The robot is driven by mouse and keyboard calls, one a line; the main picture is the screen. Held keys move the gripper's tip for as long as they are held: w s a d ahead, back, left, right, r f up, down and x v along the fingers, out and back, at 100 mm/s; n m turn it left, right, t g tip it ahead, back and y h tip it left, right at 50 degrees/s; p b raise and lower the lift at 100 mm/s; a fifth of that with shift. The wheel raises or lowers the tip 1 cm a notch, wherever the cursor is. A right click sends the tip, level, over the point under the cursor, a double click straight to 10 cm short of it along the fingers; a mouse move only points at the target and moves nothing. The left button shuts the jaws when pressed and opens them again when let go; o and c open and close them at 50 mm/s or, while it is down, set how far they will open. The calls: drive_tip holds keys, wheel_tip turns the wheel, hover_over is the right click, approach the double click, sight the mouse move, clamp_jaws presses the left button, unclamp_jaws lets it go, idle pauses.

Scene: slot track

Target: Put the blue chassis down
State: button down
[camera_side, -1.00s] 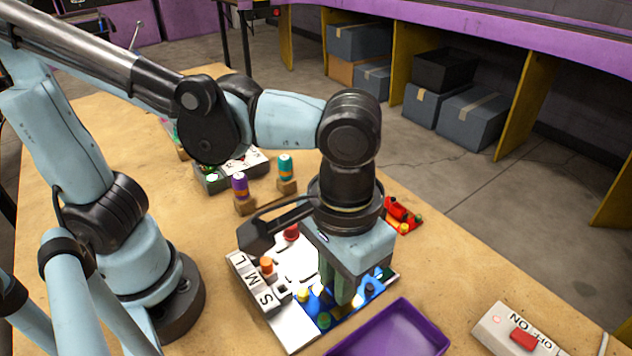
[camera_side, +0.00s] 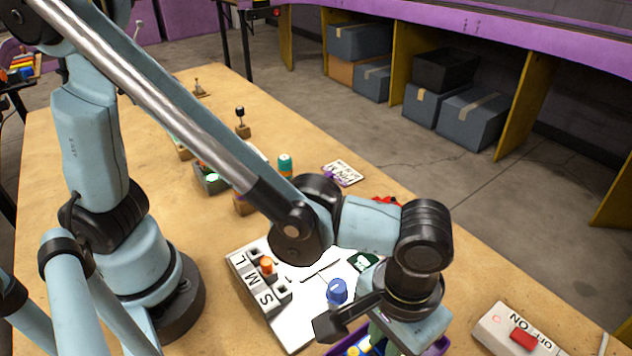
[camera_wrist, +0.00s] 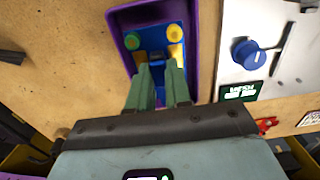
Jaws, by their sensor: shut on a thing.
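The blue chassis (camera_wrist: 150,35), with yellow and green round parts, is between my gripper's green fingers (camera_wrist: 161,85) in the wrist view. My gripper is shut on it. The chassis appears within the outline of the purple tray (camera_wrist: 189,45). I cannot tell whether it touches the tray floor. In the side view, a small part of the chassis (camera_side: 352,347) shows below my gripper (camera_side: 376,340), at the bottom edge. Most of the chassis and tray (camera_side: 441,346) are hidden there by my gripper or cut off by the frame.
A white board (camera_side: 300,325) marked S, M, L stands beside the tray, with a blue knob (camera_side: 337,291) and an orange peg (camera_side: 267,266). A switch box (camera_side: 515,332) with a red rocker is at right.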

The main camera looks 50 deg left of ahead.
drive_tip(key=shift+f, duration=1.55)
drive_tip(key=shift+f, duration=0.15)
drive_tip(key=c, duration=1.1)
unclamp_jaws()
drive_tip(key=shift+o, duration=0.2)
wheel_tip(320, 180, up, 12)
drive_tip(key=w+a+t, duration=0.3)
drive_tip(key=a, duration=1.1)
drive_tip(key=w+a+t, duration=0.3)
drive_tip(key=a+t, duration=0.1)
drive_tip(key=a, duration=1)
drive_tip(key=shift+r, duration=0.25)
